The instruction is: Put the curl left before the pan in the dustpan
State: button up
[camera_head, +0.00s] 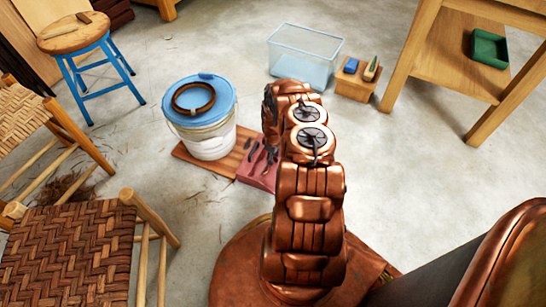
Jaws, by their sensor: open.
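My copper arm (308,200) rises through the middle of the view and bends away at the top. My gripper does not show; it is out of sight behind or beyond the arm. I cannot make out a dustpan. A brown heap of shavings or curls (72,187) lies on the floor at the left, partly hidden by the chairs. Thin scraps (135,118) are strewn over the floor near the stool. I cannot single out one curl before a pan.
Two woven chairs (70,255) fill the lower left. A blue-legged stool (75,38) stands behind. A lidded bucket (205,140) bears a dark ring (193,98). A clear bin (305,55), small crate (357,85) and wooden table (455,70) stand right. Floor right of my arm is clear.

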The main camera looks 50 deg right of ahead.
jog(key=a+r+m+g+p, duration=0.15)
jog(key=a+r, duration=0.25)
jog(key=r, duration=1.1)
jog(key=a+r+p, duration=0.2)
jog(key=a+r, duration=0.1)
jog(key=r, duration=1.3)
jog(key=s+a+r, duration=0.4)
jog(key=a+r, duration=0.7)
jog(key=r, duration=0.2)
jog(key=s+a+r, duration=0.5)
jog(key=s+a, duration=0.1)
jog(key=s, duration=0.3)
jog(key=s+a+r+m+g, duration=0.1)
jog(key=s+a+r, duration=0.4)
jog(key=s+a, duration=0.2)
jog(key=s+a+r+g, duration=0.1)
jog(key=s+a+r, duration=0.4)
jog(key=s, duration=0.6)
jog(key=shift+s+a+r+m, duration=0.35)
jog(key=shift+a, duration=0.55)
jog(key=shift+r, duration=0.15)
